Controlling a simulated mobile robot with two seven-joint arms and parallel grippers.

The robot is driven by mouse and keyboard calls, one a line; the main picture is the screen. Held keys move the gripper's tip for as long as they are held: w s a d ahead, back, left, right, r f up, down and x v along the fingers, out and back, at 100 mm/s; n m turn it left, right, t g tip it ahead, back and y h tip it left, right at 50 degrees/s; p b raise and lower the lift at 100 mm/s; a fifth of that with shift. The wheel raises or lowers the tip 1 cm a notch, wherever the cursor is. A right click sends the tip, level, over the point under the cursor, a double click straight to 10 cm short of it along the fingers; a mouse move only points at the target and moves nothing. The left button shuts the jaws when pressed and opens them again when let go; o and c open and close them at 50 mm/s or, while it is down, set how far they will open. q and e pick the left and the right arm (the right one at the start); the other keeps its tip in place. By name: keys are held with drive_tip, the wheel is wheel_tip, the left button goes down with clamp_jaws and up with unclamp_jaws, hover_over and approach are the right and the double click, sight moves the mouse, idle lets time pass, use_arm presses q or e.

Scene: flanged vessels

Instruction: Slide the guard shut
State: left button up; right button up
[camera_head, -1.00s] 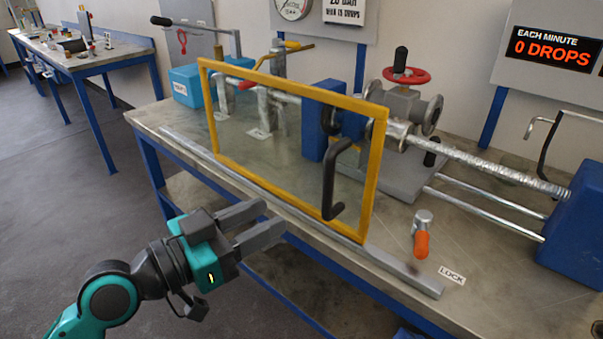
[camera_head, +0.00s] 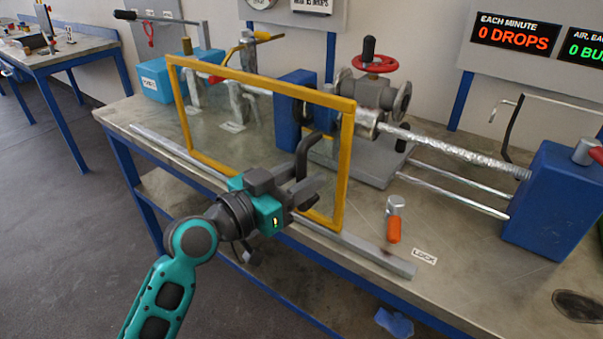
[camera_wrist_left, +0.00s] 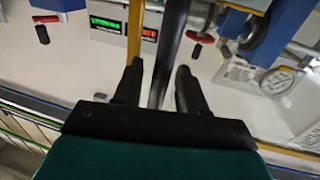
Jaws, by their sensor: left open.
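The guard (camera_head: 345,165) is a clear panel in a yellow frame, standing upright on a metal rail (camera_head: 375,256) along the bench's front. Its black handle (camera_head: 303,152) is near the frame's right end. My left gripper (camera_head: 318,186) is open at the handle, which covers part of it. In the left wrist view the black handle (camera_wrist_left: 168,62) runs between the two open fingers (camera_wrist_left: 158,85), with the yellow frame (camera_wrist_left: 135,30) just left of them. Whether the fingers touch the handle I cannot tell. My right gripper is not in view.
An orange-handled lock lever (camera_head: 394,228) stands on the bench right of the guard, by a LOCK label (camera_head: 424,256). Behind are a valve with a red handwheel (camera_head: 374,63) and a blue block (camera_head: 555,195). The rail's right end is bare.

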use_arm(q)
drive_tip(key=shift+w+d, duration=0.1)
drive_tip(key=shift+c, duration=0.3)
clamp_jaws()
